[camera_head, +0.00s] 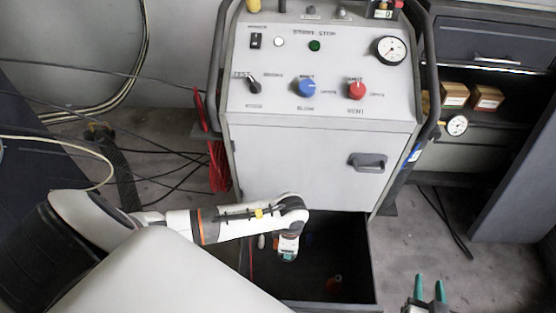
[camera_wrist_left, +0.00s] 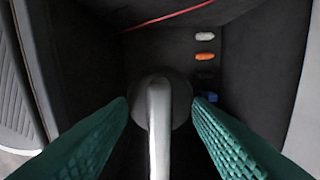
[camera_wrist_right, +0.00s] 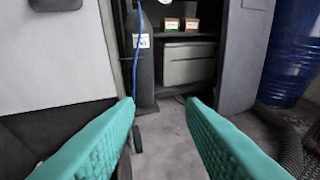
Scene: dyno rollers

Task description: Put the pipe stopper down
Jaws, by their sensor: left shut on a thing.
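The pipe stopper (camera_wrist_left: 158,132), a dark round disc with a pale metal bar, sits between the green fingers of my left gripper (camera_wrist_left: 160,110) in the left wrist view. My left gripper is shut on it. In the head view, my left gripper (camera_head: 287,258) points down into the open dark bin (camera_head: 372,262) at the cabinet's foot; the stopper is hidden there. I cannot tell whether the stopper touches the bin floor. My right gripper (camera_head: 429,288) is open and empty, right of the bin; its spread fingers also show in the right wrist view (camera_wrist_right: 160,115).
A white (camera_wrist_left: 205,36) and an orange piece (camera_wrist_left: 205,57) lie in the bin, with darker pieces beside them. A red piece (camera_head: 334,283) is at the bin's right. The grey control cabinet (camera_head: 310,150) stands behind. Black cables (camera_head: 160,150) lie on the left floor.

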